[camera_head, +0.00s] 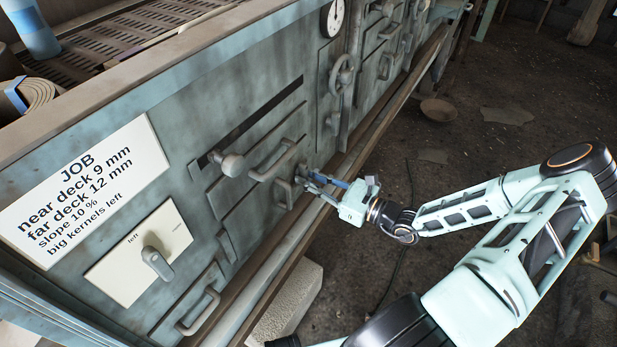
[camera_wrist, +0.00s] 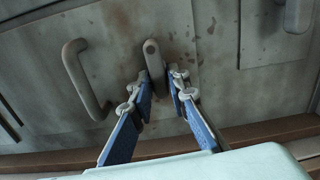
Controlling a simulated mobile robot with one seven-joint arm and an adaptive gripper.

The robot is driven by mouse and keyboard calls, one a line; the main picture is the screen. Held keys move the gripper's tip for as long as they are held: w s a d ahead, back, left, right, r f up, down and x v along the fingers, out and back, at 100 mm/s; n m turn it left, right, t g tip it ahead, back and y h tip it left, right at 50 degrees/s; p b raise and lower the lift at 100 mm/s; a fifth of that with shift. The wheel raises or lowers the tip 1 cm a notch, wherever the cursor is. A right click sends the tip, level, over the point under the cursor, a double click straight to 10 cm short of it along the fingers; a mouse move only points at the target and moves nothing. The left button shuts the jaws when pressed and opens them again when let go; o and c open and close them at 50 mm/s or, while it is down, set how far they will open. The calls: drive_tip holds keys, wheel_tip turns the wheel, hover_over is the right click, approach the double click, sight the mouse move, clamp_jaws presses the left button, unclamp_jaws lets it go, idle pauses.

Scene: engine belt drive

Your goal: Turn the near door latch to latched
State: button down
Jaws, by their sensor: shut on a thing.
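The near door latch (camera_wrist: 153,58) is a small grey lever on the worn grey-green door, just right of a D-shaped door handle (camera_wrist: 85,82). In the wrist view it stands nearly upright, leaning slightly. My gripper (camera_wrist: 163,82) has its two blue fingers on either side of the latch's lower part, shut on it. In the head view my gripper (camera_head: 313,183) reaches the machine's front beside the door handle (camera_head: 283,193). There the fingers mostly hide the latch. The frames do not show a latched mark.
A job sign (camera_head: 85,190) and a switch plate (camera_head: 147,252) are at left. A ledge (camera_head: 275,285) runs below the doors. The floor at right is mostly open.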

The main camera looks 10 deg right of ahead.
drive_tip(key=shift+w+d+r+n+p, duration=0.15)
drive_tip(key=shift+n+p, duration=0.7)
drive_tip(key=shift+n, duration=2)
drive_tip(key=shift+w+d+r+n+p, duration=0.2)
drive_tip(key=shift+n+p, duration=0.65)
drive_tip(key=shift+n, duration=1.95)
drive_tip(key=shift+r+n+p, duration=0.25)
drive_tip(key=shift+n+p, duration=0.6)
drive_tip(key=shift+n, duration=2)
drive_tip(key=c, duration=1.9)
unclamp_jaws()
drive_tip(key=shift+c, duration=0.2)
drive_tip(key=shift+d, duration=0.15)
